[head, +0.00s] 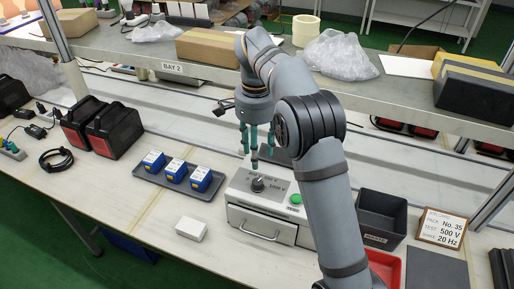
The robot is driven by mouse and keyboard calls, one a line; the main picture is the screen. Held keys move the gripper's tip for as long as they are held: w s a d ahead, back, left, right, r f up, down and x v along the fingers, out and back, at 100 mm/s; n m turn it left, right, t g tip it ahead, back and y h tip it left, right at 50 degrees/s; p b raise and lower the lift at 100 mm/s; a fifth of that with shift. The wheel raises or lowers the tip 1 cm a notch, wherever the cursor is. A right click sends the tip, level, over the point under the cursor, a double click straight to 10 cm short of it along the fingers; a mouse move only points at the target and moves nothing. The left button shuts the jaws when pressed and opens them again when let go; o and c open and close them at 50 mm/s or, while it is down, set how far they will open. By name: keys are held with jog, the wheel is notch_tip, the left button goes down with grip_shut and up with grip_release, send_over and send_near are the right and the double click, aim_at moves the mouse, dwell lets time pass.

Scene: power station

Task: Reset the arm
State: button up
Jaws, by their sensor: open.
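My arm reaches in from the lower right of the head view and bends down over the bench. My gripper (252,146) is open and points down, with its teal fingers apart and nothing seen between them. It hangs above the back of a white test box (262,226). The box has a black knob (258,184), a green button (296,199) and a drawer with a handle (260,234) that looks shut. I cannot tell the exact height of the fingertips over the box.
A grey tray (150,181) with three blue blocks lies left of the box. A small white box (191,231) sits in front. A dark bin (382,218), a red tray (385,268) and a sign (441,228) stand right. A shelf (205,74) with cartons runs behind.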

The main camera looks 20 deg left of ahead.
aim_at(258, 181)
jog(key=shift+r, duration=0.5)
notch_tip(258, 181, down, 12)
jog(key=shift+d+f, duration=0.1)
dwell(0.6)
